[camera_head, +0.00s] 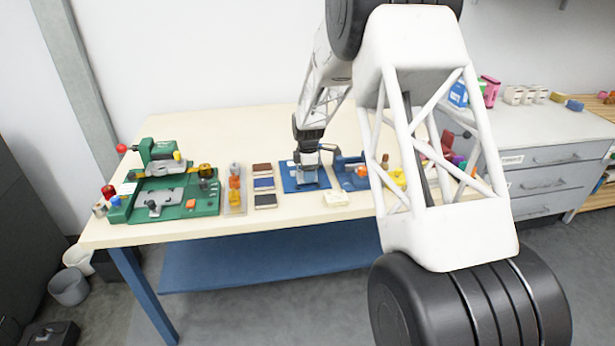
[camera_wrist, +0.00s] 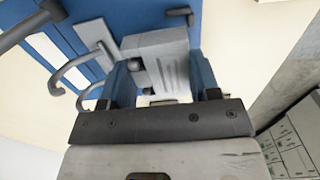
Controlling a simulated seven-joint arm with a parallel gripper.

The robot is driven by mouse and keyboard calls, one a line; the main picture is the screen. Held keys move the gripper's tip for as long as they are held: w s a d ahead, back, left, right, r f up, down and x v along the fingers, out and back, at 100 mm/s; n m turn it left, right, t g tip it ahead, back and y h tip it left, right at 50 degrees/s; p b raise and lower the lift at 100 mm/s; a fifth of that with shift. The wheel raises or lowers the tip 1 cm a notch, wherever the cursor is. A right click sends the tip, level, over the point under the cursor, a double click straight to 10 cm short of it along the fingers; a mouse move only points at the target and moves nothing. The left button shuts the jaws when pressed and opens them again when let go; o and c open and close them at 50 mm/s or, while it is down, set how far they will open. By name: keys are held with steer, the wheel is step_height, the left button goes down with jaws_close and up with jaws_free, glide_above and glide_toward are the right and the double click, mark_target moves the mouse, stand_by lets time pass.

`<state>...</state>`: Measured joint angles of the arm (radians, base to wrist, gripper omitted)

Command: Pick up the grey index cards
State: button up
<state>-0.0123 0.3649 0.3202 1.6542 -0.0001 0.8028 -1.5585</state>
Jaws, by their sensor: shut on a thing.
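In the head view my gripper (camera_head: 308,158) is low over a blue plate (camera_head: 290,184) on the bench, pointing down. In the wrist view my gripper (camera_wrist: 160,92) is shut on a grey block with lined sides, which looks like the grey index cards (camera_wrist: 158,58). Blue parts stand on both sides of it. I cannot tell whether the cards are clear of the surface below. In the head view the cards are too small to make out from the gripper.
A green fixture (camera_head: 190,198) stands at the left of the bench. Several small blocks (camera_head: 263,184) lie between it and the blue plate. A pale block (camera_head: 337,199) lies at the front edge. A blue fixture (camera_head: 352,180) stands close right of my gripper. The back of the bench (camera_head: 240,125) is clear.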

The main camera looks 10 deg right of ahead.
step_height(320, 180, up, 8)
steer(key=shift+r, duration=0.15)
stand_by(0.3)
steer(key=shift+s, duration=0.1)
stand_by(0.5)
steer(key=s+f, duration=0.2)
steer(key=s, duration=1.1)
steer(key=s+f, duration=0.3)
steer(key=s, duration=1)
steer(key=shift+s+a+f, duration=0.15)
steer(key=shift+s+a, duration=0.1)
steer(key=shift+s, duration=0.15)
steer(key=shift+w, duration=0.1)
steer(key=w, duration=0.5)
steer(key=w+f, duration=0.1)
steer(key=w, duration=0.9)
steer(key=shift+a+f, duration=0.2)
steer(key=shift+w, duration=0.1)
